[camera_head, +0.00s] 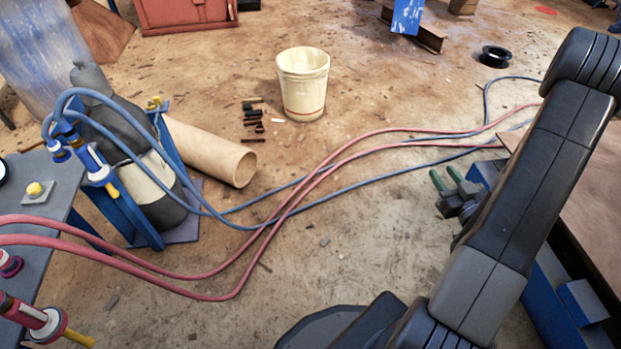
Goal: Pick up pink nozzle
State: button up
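A pink nozzle (45,323) with dark, white and yellow parts sits at the lower left, by the grey table's edge. A second pink fitting (10,264) shows above it, cut by the left picture edge. Pink hoses (215,297) run from the left across the floor to the right. My gripper (447,181) shows beyond my arm at the right, with two green-tipped fingers apart and nothing seen between them. It is far to the right of the pink nozzle. My arm hides part of the gripper's body.
The grey table (62,187) carries a yellow button (34,190). Blue nozzles (95,165) and blue hoses (255,222) are near a grey cylinder (150,185) in a blue stand.

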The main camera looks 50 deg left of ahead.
aim_at(41, 325)
jog(key=k+l+u, duration=0.1)
jog(key=k+u, duration=0.2)
jog(key=k, duration=1.05)
jog(key=u, duration=1.75)
